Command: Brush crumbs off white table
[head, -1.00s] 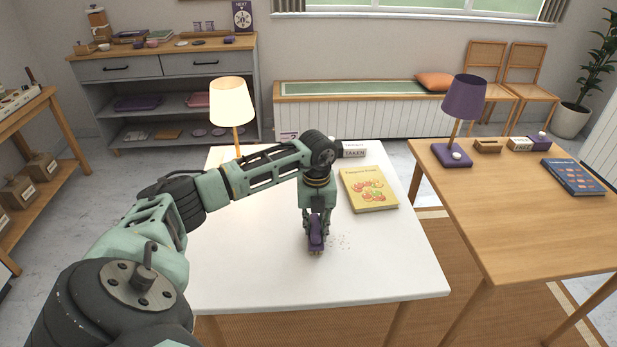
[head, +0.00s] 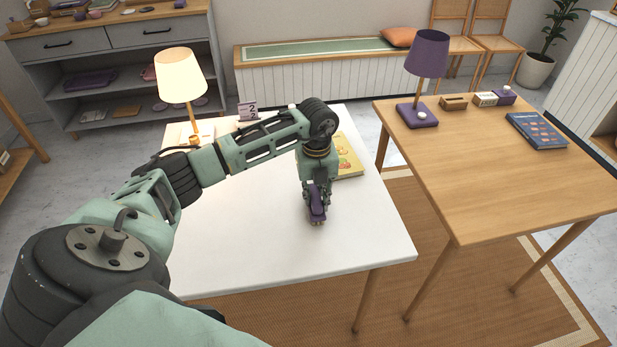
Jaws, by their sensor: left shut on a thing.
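The white table (head: 235,262) stands in front of me. My left gripper (head: 316,198) points down over its right half and is shut on a purple brush (head: 317,212). The brush's pale bristle end is at or just above the tabletop; I cannot tell whether it touches. I cannot make out any crumbs on the table now; the spot around the brush is partly hidden by the gripper. My right gripper is not in view.
A yellow book (head: 350,160) lies behind my gripper, partly hidden. A lit lamp (head: 181,78) and a number card (head: 247,110) stand at the table's back. A wooden table (head: 500,185) with a purple lamp (head: 427,55) stands to the right. The white table's front is clear.

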